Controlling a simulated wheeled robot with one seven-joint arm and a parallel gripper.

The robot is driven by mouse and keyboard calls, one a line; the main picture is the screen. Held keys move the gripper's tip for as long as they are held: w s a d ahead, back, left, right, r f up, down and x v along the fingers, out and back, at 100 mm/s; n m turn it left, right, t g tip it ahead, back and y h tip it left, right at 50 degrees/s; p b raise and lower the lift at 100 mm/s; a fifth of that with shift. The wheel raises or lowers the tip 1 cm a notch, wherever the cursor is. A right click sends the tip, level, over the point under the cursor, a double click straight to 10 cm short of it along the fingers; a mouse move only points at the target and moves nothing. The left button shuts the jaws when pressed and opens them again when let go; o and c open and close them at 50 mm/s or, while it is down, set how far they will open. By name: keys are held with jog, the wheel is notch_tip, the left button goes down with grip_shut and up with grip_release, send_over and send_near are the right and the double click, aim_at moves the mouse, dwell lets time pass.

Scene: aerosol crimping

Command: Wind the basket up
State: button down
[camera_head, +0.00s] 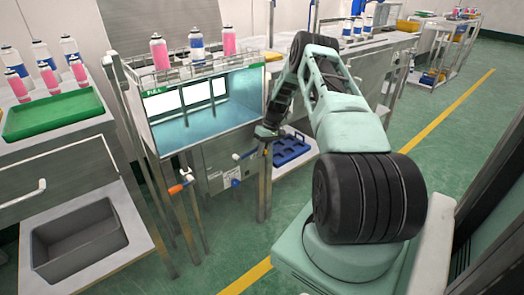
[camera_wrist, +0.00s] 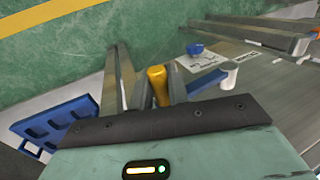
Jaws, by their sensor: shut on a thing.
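The basket (camera_head: 178,72) is a wire rack at the top of the glass-fronted water tank (camera_head: 240,103). Pink and white-blue cans (camera_head: 196,45) stand in it, above the lit window. My gripper (camera_head: 267,133) is at the tank's right end in the head view. In the wrist view my gripper (camera_wrist: 150,88) is shut on a yellow crank grip (camera_wrist: 157,84), which shows between the fingers. The grip is hidden in the head view, and the rest of the crank cannot be made out.
A blue knob (camera_wrist: 195,48) and a white handle (camera_wrist: 229,74) stick out from the panel near my gripper. An orange-tipped handle (camera_head: 176,189) is on the tank's left front. A blue tray (camera_head: 291,148) lies low beside the tank.

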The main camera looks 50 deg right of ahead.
jog(key=shift+s+d+f, duration=0.2)
jog(key=shift+f, duration=0.55)
jog(key=shift+b, duration=0.3)
jog(key=c, duration=1.4)
grip_release()
jog(key=shift+w, duration=0.1)
jog(key=shift+r, duration=0.3)
jog(key=v, duration=0.7)
jog(key=shift+p, duration=0.4)
